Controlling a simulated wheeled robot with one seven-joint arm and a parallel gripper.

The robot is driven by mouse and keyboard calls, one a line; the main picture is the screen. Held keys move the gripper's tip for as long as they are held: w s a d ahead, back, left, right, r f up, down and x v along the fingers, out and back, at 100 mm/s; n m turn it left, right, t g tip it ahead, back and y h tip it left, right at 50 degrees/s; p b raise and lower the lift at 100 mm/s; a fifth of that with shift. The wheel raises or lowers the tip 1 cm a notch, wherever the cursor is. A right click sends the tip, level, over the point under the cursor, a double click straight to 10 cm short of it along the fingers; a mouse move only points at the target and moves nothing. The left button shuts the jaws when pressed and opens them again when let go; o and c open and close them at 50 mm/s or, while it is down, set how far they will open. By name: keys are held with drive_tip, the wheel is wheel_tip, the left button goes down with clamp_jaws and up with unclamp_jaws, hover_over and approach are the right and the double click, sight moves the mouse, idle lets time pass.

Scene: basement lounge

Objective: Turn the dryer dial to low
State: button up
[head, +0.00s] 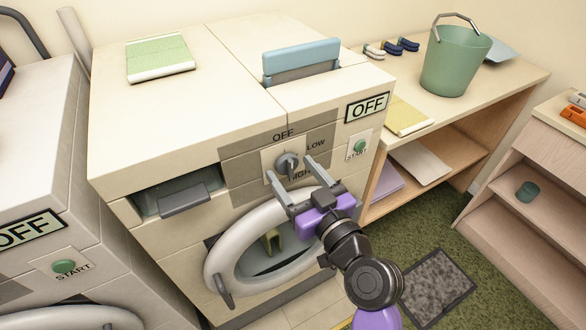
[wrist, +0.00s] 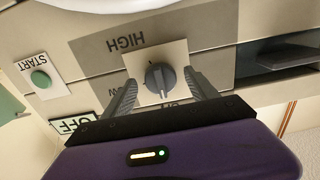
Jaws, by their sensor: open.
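The dryer (head: 175,115) stands in the middle of the head view, its panel marked OFF above, LOW to the right and HIGH below the dial. The dial (head: 287,163) is a small dark grey knob on a pale square plate. My gripper (head: 289,170) is open in front of the panel, one finger on each side of the dial. In the wrist view, upside down, the dial (wrist: 160,78) lies between the open fingertips (wrist: 161,80), with a gap on both sides.
A green START button (head: 359,146) and an OFF sign (head: 367,107) are right of the dial. The round door (head: 222,247) is below, and a drawer handle (head: 183,199) is to the left. A green bucket (head: 455,60) stands on the shelf unit at right.

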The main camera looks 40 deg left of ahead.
drive_tip(key=shift+w+a, duration=0.15)
drive_tip(key=shift+a, duration=0.1)
drive_tip(key=c, duration=1.3)
